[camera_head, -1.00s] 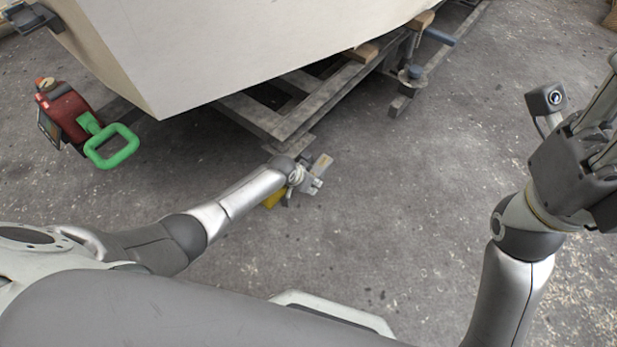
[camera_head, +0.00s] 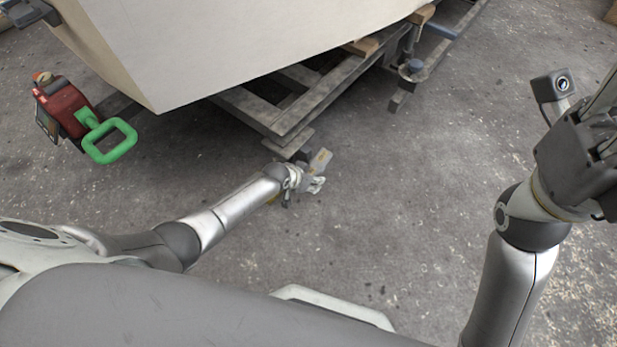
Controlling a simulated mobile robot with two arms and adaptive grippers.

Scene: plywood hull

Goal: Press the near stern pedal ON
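The near stern pedal cannot be made out clearly now. The spot by the near end of the hull's cradle is largely covered by my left forearm and wrist. My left gripper (camera_head: 318,183) is low over the floor, just in front of the cradle's near corner. It is small and seen from above, so I cannot tell whether its fingers are open or touch anything. My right gripper (camera_head: 603,110) is raised at the right edge, far from the cradle and partly cut off by the frame. Its finger opening is not clear.
The pale plywood hull (camera_head: 230,45) rests on a grey cradle (camera_head: 320,100) with wooden blocks. A red device with a green loop handle (camera_head: 110,141) stands at the left. A clamp or jack (camera_head: 411,72) is by the cradle's right side. The concrete floor (camera_head: 400,220) is clear at centre right.

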